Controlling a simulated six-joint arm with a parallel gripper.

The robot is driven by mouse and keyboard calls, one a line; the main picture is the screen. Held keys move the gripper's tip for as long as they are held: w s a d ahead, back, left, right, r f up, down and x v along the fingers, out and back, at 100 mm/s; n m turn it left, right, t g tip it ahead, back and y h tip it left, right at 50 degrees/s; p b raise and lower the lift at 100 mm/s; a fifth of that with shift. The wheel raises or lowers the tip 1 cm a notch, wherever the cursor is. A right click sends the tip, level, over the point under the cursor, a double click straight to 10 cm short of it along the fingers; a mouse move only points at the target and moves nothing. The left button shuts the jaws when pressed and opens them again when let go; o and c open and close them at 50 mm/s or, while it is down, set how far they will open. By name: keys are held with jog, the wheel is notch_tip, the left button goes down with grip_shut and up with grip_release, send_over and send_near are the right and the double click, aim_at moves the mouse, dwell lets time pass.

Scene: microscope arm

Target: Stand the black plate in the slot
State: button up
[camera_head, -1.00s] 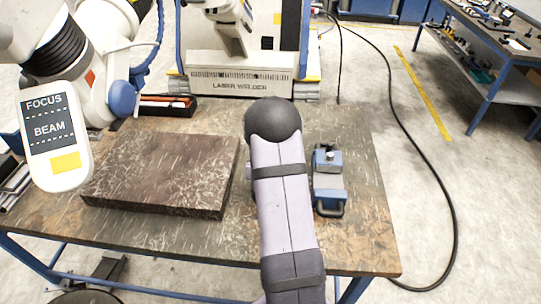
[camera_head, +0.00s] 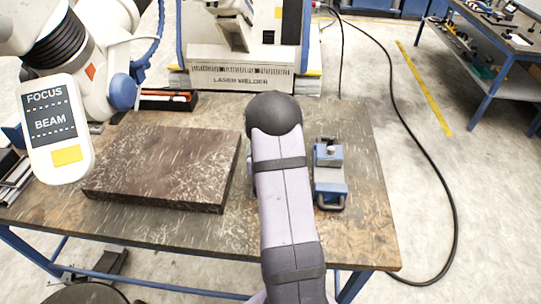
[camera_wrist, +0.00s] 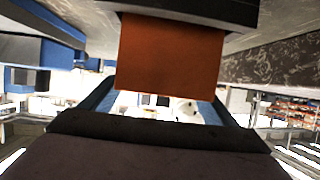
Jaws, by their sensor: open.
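My arm reaches forward over the table in the head view and hides my gripper there. In the wrist view the dark edge along the bottom looks like part of my open gripper (camera_wrist: 160,125). A rust-orange flat piece (camera_wrist: 172,52) hangs from a dark body at the top centre; I cannot tell what it is. I cannot make out a separate black plate in either view. A blue and grey fixture (camera_head: 330,188) stands on the table right of my arm; I cannot tell whether it holds the slot.
A thick dark stone slab (camera_head: 165,165) fills the left of the table (camera_head: 365,225). A white FOCUS/BEAM panel (camera_head: 58,130) is at the left. A laser welder (camera_head: 240,80) stands behind the table. The table right of the fixture is clear.

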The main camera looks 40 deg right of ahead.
jog(key=b+v, duration=0.1)
jog(key=v, duration=0.9)
jog(key=shift+w+r+b, duration=0.1)
jog(key=shift+b, duration=0.2)
jog(key=p, duration=0.2)
jog(key=shift+r+p, duration=0.15)
jog(key=shift+p, duration=0.2)
jog(key=p+v, duration=0.2)
jog(key=p, duration=0.4)
jog(key=shift+p, duration=0.35)
jog(key=shift+a, duration=0.15)
